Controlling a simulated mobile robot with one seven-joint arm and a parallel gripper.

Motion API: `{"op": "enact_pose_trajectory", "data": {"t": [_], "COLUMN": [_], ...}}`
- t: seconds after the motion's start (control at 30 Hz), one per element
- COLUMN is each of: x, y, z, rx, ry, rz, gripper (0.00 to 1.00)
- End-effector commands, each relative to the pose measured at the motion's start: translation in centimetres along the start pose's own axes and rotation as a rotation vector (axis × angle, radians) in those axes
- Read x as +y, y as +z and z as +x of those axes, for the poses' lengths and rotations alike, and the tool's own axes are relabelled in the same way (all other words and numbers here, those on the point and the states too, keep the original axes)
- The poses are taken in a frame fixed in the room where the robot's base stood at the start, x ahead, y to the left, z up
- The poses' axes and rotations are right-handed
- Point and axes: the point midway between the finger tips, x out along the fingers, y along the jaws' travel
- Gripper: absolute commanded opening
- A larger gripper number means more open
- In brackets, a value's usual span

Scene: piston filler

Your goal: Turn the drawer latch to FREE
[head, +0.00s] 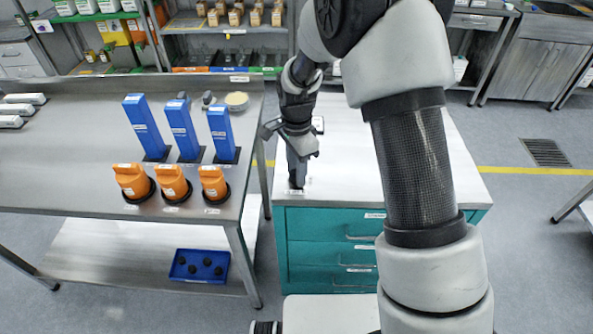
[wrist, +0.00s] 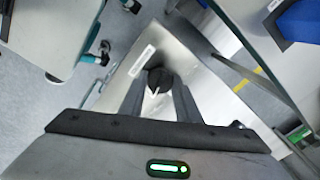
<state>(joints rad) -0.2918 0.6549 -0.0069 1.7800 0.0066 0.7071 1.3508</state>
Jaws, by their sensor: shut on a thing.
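The drawer latch (wrist: 157,77) is a small round black knob with a white pointer mark, on the pale top of the teal drawer cabinet (head: 315,222). In the wrist view the pointer runs towards my gripper's palm. My gripper (wrist: 158,92) is shut on the knob, one dark finger on each side. In the head view my gripper (head: 297,181) points down at the cabinet top's front left corner, and its fingers hide most of the knob. A small white label (wrist: 141,61) lies beside the knob; its words are too small to read.
A steel table (head: 60,150) stands close on the left, with blue upright parts (head: 182,130) and orange parts (head: 172,184). A blue tray (head: 199,266) sits on its lower shelf. The cabinet top is mostly clear behind my gripper. The cabinet's drawers look shut.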

Motion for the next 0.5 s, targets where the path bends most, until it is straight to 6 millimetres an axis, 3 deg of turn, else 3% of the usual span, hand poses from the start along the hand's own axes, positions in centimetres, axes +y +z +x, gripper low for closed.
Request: {"op": "enact_pose_trajectory", "data": {"t": [0.5], "x": [-0.04], "y": [-0.05], "z": [-0.02], "rx": [0.001], "ry": [-0.002], "rz": [-0.492], "gripper": [0.08]}}
